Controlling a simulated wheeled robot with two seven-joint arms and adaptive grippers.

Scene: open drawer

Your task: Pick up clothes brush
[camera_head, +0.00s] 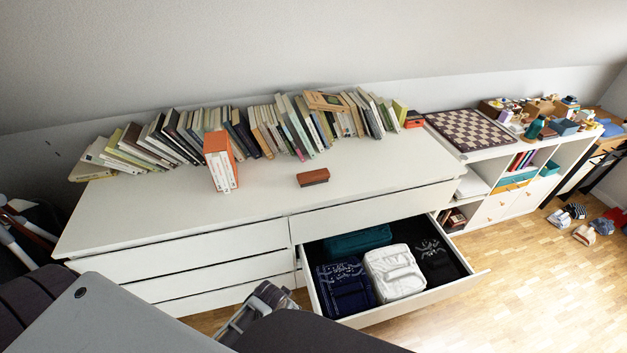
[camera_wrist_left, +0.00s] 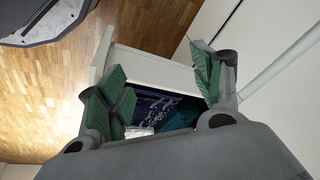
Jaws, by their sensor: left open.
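The clothes brush looks to be the small reddish-brown block (camera_head: 312,177) lying on the white dresser top (camera_head: 390,170), near its middle front. My left gripper (camera_head: 268,300) is in front of the dresser, below its top and beside the open drawer, well apart from the brush. In the left wrist view its two green-padded fingers (camera_wrist_left: 158,92) are spread with nothing held between them. The brush does not show in that view. My right gripper is in neither view.
The open drawer (camera_head: 470,282) holds folded dark blue, white, teal and black clothes. The top around the brush is clear. A chessboard (camera_head: 470,131) lies right.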

